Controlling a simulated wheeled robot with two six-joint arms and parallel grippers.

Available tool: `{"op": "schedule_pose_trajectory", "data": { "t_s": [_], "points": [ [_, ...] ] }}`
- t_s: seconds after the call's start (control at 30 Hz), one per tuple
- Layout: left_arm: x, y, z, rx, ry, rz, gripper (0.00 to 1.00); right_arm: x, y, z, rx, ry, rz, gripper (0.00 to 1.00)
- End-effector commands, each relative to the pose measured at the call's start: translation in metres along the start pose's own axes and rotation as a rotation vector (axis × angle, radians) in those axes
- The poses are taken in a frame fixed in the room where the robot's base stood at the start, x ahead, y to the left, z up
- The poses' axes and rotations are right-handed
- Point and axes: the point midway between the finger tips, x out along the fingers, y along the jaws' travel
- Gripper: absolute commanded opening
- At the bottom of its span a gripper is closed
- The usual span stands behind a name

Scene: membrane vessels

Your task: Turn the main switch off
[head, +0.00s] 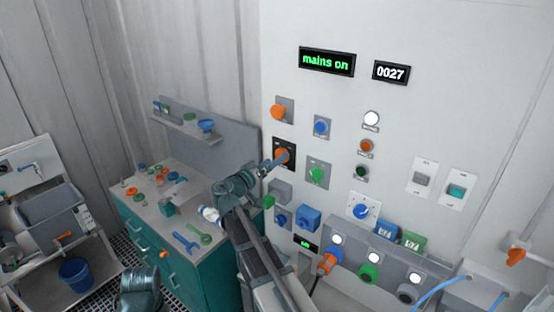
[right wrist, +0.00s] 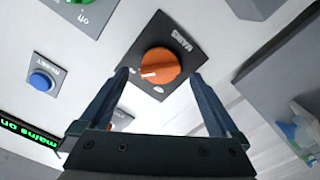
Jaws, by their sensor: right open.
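The main switch is an orange rotary knob (right wrist: 160,66) on a black plate marked MAINS, which looks upside down in the right wrist view. A white mark on the knob points left in that view. In the head view the knob (head: 279,153) is on the left side of the white wall panel, partly covered by my right gripper (head: 274,162). My right gripper is open, its fingers on either side of the knob; I cannot tell whether they touch it. A display (head: 327,61) above reads "mains on" in green. My left gripper is not in view.
A plugged orange connector (head: 328,262) is lower down. A teal workbench (head: 180,255) with tools stands left.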

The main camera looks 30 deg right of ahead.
Motion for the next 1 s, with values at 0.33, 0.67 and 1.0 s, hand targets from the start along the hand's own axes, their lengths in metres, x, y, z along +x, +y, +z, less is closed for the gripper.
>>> {"op": "schedule_pose_trajectory", "data": {
  "t_s": [0.33,0.67,1.0],
  "points": [
    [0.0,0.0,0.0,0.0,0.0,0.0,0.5,0.022,0.0,0.0,0.0,0.0,0.0,0.98],
    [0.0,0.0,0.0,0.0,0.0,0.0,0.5,0.022,0.0,0.0,0.0,0.0,0.0,0.8],
    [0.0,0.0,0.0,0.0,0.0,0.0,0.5,0.022,0.0,0.0,0.0,0.0,0.0,0.18]
  ]
}}
